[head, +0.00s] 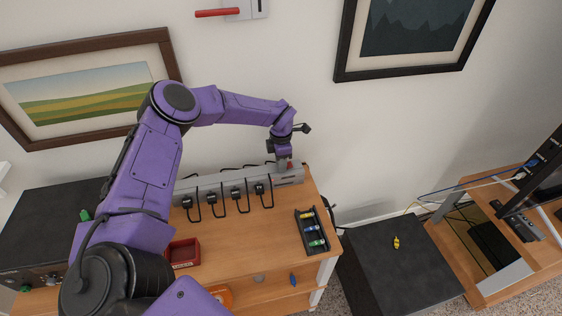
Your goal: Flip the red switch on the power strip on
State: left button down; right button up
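The grey power strip (222,187) lies along the back of the wooden cabinet top, against the wall, with several black plugs and cords in it. A small bit of red, the switch (290,165), shows at its right end, partly hidden by my gripper. My purple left arm reaches over from the left, and its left gripper (284,163) points down at the strip's right end, at or just above the switch. Whether it touches the switch and whether its fingers are open or shut cannot be made out. My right gripper is out of view.
A black tray (299,227) with coloured items sits at the cabinet's right front. A red bin (183,252) is front left. A dark box (399,262) stands right of the cabinet. A wall lever with a red handle (217,13) is above. Bare wood lies between bin and tray.

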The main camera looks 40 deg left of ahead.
pick_arm(q)
jog(key=shift+w+d+f+g+y+b, duration=0.25)
jog(key=shift+g+y+b, duration=0.4)
jog(key=shift+b, duration=0.65)
jog(key=shift+w+d+r+g+y+b, duration=0.1)
jog(key=shift+w+r+g+y+b, duration=0.1)
jog(key=shift+r+g+y+b, duration=0.35)
jog(key=shift+f, duration=0.1)
jog(key=c, duration=0.9)
grip_release()
